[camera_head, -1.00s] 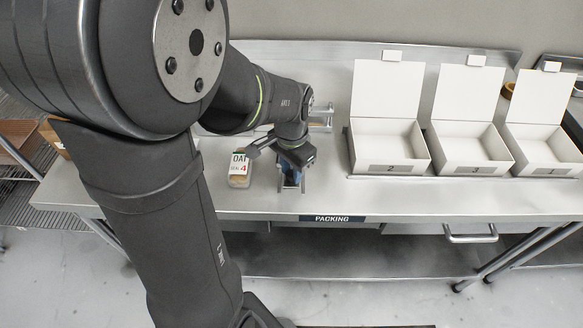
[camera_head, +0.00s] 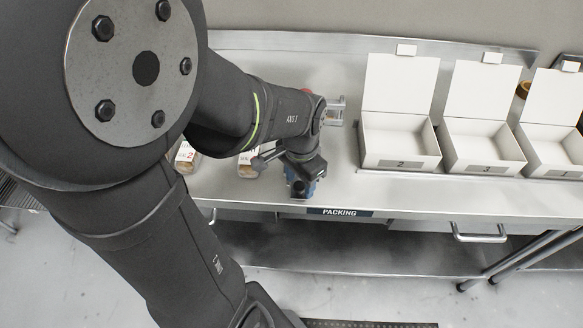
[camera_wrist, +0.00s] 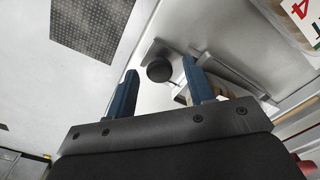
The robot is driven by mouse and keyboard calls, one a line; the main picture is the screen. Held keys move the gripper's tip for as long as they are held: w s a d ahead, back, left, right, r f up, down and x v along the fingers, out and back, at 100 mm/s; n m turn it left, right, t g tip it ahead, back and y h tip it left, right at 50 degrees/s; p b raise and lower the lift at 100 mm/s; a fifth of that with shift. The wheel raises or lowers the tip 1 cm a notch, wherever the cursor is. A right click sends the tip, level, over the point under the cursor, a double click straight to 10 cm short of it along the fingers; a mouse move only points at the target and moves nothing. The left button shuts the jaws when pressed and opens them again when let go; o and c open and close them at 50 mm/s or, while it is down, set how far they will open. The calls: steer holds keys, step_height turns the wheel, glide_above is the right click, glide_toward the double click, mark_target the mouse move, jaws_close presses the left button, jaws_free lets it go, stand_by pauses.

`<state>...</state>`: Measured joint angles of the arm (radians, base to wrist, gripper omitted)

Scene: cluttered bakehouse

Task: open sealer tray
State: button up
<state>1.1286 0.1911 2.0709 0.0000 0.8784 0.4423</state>
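My gripper (camera_wrist: 160,88) shows two blue fingers spread apart with nothing held between them. In the wrist view a round black knob (camera_wrist: 159,70) on a grey metal part (camera_wrist: 182,62), perhaps the sealer tray, lies beyond and between the fingertips. I cannot tell whether the fingers touch it. In the head view my gripper (camera_head: 300,188) points down at the front edge of the steel bench (camera_head: 400,190). Metal parts (camera_head: 336,108) show behind my wrist. My arm hides most of the sealer, and I cannot tell how far its tray is out.
Two labelled packs, one (camera_head: 187,156) left and one (camera_head: 248,168) beside my gripper, stand on the bench. A pack (camera_wrist: 297,22) also shows in the wrist view. Open white boxes 2 (camera_head: 400,145), 3 (camera_head: 480,150) and 1 (camera_head: 553,155) stand right. A drawer handle (camera_head: 480,237) juts below.

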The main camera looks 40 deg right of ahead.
step_height(320, 180, up, 18)
steer(key=shift+f, duration=0.25)
stand_by(0.3)
steer(key=shift+f, duration=0.15)
step_height(320, 180, down, 17)
steer(key=shift+f, duration=0.15)
stand_by(0.7)
step_height(320, 180, up, 18)
steer(key=shift+f, duration=0.25)
stand_by(0.6)
steer(key=shift+f, duration=0.1)
